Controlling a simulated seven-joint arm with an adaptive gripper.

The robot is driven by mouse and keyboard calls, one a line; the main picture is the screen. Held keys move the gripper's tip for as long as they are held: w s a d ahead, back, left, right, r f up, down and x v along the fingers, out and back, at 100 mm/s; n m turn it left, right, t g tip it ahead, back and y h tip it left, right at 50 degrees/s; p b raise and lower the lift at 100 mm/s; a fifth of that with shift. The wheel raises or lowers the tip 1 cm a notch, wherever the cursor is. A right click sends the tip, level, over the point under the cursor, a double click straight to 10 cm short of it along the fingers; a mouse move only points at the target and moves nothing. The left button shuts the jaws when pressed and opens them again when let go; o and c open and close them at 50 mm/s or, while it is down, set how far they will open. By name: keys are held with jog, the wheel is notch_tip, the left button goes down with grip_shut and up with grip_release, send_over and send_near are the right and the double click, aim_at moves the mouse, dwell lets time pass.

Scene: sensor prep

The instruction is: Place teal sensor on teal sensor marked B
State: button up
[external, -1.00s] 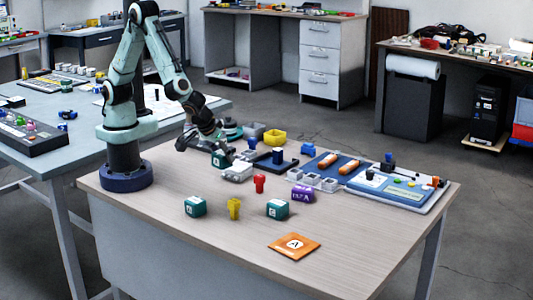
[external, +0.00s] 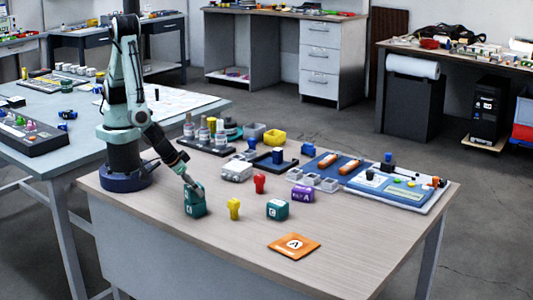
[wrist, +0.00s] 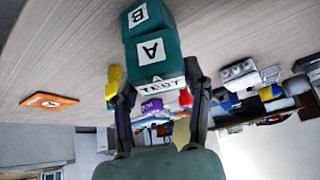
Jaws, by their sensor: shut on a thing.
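My gripper (external: 191,186) is shut on a teal sensor (external: 195,190), a block with white labels. In the external view the held block is right above the B block (external: 195,209), which stands on the table. The two look stacked and roughly aligned; I cannot tell whether a thin gap remains.
A third teal block (external: 277,210) stands to the right. Between are a yellow piece (external: 234,208) and a red piece (external: 259,183). A purple block (external: 302,194) and an orange card (external: 294,246) lie farther right. The table's front left is clear.

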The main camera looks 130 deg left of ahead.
jog(key=o, duration=1.2)
jog(key=shift+f, duration=0.1)
jog(key=shift+o, duration=0.2)
jog(key=a+v, duration=0.1)
jog(key=v, duration=1.1)
jog(key=s+a+r+m+g+h, duration=0.1)
jog(key=s+a+r+m+h, duration=0.1)
jog(key=s+m, duration=0.4)
jog(key=s+a+r+m+g+h, duration=0.1)
jog(key=s+a+r+m+h, duration=0.2)
jog(key=s, duration=0.7)
notch_tip(320, 180, up, 4)
jog(key=a+m, duration=0.2)
jog(key=m, duration=0.1)
jog(key=shift+s+a, duration=0.2)
jog(key=shift+a, duration=0.05)
